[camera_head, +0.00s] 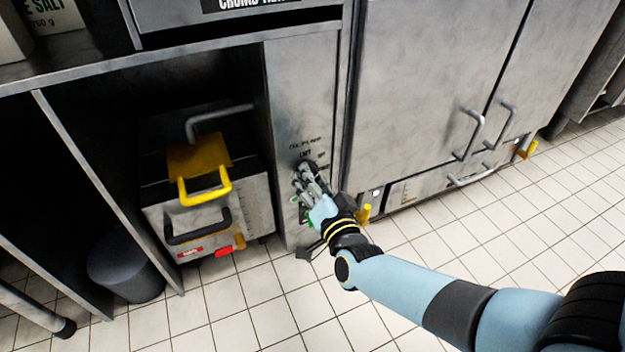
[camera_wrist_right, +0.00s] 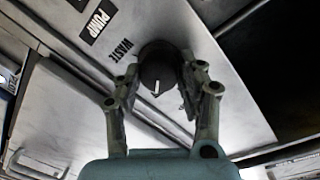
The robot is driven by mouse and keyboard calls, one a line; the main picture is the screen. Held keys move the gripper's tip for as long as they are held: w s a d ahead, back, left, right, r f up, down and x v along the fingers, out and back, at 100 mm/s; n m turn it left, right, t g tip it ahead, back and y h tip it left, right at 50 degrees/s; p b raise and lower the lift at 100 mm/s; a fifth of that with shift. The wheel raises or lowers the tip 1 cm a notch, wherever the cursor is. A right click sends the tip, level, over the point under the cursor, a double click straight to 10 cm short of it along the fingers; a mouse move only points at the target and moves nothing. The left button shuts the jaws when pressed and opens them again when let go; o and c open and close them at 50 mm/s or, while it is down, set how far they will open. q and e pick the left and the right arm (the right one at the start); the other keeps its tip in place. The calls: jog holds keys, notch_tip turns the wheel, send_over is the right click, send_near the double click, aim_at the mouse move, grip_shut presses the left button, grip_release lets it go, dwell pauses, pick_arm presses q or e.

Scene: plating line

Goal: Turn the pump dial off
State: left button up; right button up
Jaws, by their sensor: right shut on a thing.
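The pump dial (camera_wrist_right: 158,70) is a dark round knob with a white pointer mark, set on a grey steel panel (camera_wrist_right: 170,20). Labels reading PUMP (camera_wrist_right: 98,22) and WASTE (camera_wrist_right: 128,48) are beside it in the right wrist view. My right gripper (camera_wrist_right: 160,80) has its two fingers on either side of the dial and is shut on it. In the head view my right gripper (camera_head: 308,180) is at the narrow panel (camera_head: 305,95) and hides most of the dial. My left gripper is not in view.
A fryer-like unit (camera_head: 205,205) with yellow and black handles stands in the bay left of the panel, beside a grey bin (camera_head: 126,270). Steel doors with handles (camera_head: 472,130) are to the right. The tiled floor (camera_head: 470,240) is clear.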

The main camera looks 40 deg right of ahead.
jog(key=shift+f, duration=0.1)
jog(key=o, duration=1.1)
jog(key=shift+o, duration=0.2)
jog(key=v, duration=1.2)
